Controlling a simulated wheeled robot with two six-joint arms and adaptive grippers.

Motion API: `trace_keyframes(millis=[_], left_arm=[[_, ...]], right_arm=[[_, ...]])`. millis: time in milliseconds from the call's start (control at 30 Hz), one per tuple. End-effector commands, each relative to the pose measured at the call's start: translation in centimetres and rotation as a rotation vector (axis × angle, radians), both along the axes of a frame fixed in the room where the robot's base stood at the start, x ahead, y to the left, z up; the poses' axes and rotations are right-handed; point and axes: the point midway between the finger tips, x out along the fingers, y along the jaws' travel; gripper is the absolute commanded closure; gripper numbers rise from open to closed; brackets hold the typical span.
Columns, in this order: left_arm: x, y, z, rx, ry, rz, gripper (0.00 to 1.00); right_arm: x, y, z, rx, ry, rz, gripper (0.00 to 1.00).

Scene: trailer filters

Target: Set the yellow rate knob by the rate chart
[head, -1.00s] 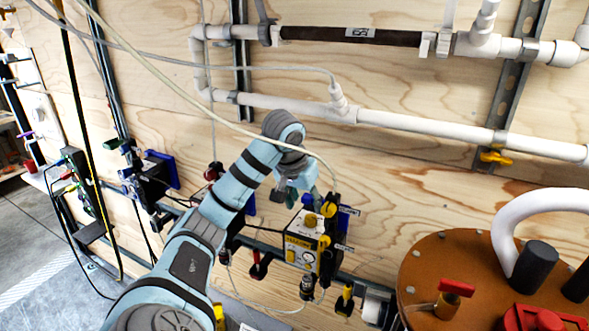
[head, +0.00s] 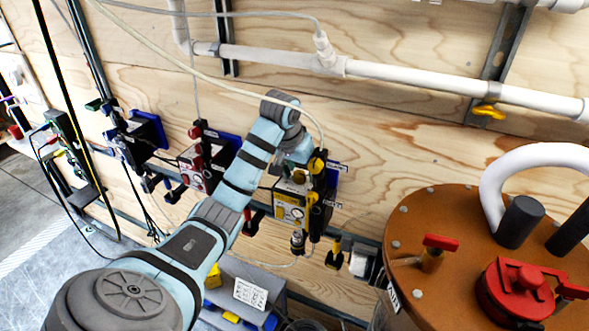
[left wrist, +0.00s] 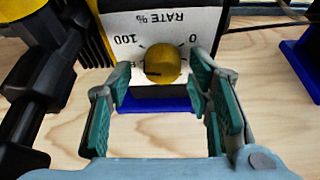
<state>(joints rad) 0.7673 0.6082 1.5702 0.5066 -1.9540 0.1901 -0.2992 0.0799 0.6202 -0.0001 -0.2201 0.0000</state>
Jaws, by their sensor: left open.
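The yellow rate knob (left wrist: 162,63) sits on a white plate marked "RATE %", upside down in the left wrist view, with 100 at left and 0 at right. A dark mark shows at the knob's lower left. In the head view the knob (head: 298,177) is on top of the yellow-and-white pump box (head: 288,212). My left gripper (left wrist: 158,78) is open, its green-padded fingers apart on either side of the knob; I cannot tell whether they touch it. It also shows in the head view (head: 301,165). A white card (head: 250,293) has print too small to read.
A similar red-marked unit (head: 192,165) stands left of the pump box. A brown drum lid (head: 455,230) with a red valve is at right. White pipes (head: 420,80) cross the wooden wall above. A loose pale hose passes over my left arm.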

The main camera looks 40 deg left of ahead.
Motion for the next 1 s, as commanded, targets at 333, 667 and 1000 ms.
trace_keyframes(millis=[333,667,1000], left_arm=[[-0.11,0.13,-0.01,0.000,0.000,0.003,0.97],[-0.10,0.37,0.00,-0.002,0.001,-0.336,1.00],[-0.12,0.33,-0.04,-0.002,0.000,-0.393,0.70]], right_arm=[[-0.07,0.00,-0.01,0.000,0.001,0.000,0.58],[-0.08,0.01,-0.01,0.000,0.001,0.000,0.58],[-0.08,0.01,-0.02,0.000,0.001,0.000,0.58]])
